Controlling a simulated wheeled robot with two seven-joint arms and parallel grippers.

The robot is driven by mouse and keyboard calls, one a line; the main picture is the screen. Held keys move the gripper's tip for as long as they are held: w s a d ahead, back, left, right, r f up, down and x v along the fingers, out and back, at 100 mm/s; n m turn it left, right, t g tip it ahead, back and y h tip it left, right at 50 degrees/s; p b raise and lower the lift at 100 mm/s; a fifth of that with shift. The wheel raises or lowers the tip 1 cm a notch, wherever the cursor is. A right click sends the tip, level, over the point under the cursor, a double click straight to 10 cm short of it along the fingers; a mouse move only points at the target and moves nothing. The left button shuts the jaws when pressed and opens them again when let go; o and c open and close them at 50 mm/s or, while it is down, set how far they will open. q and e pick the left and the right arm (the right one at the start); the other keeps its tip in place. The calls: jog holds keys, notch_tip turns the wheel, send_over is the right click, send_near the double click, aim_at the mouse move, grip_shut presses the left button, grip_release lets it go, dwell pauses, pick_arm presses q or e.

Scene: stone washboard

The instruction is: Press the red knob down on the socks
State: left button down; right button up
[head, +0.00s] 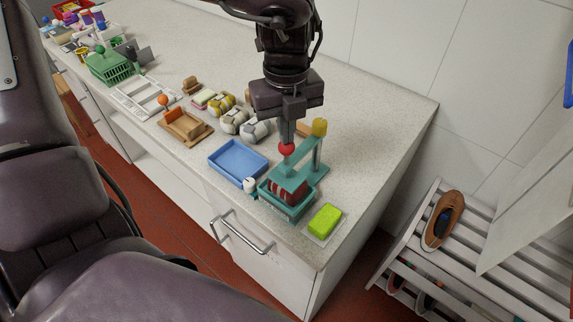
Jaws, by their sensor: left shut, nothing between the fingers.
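The red knob (286,149) is a small ball on top of the teal press (311,152). My left gripper (287,138) is shut and empty, pointing down with its fingertips right at the top of the knob. I cannot tell whether they touch it. The socks (288,191), red with pale stripes, lie in the press's teal basket (285,208), under the teal plate and partly hidden by it. A yellow knob (320,127) tops the post behind. My right gripper is not in view.
A blue tray (238,164) stands left of the press, with a small white item (250,185) between them. A green sponge (324,221) lies to the right near the counter edge. Rolled socks (234,121) and a wooden holder (185,127) are further left. The counter's right side is clear.

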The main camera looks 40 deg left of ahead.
pick_arm(q)
jog(key=shift+s+f, duration=0.2)
notch_tip(320, 180, up, 6)
jog(key=p, duration=0.4)
jog(key=shift+w, duration=0.15)
jog(key=shift+f, duration=0.1)
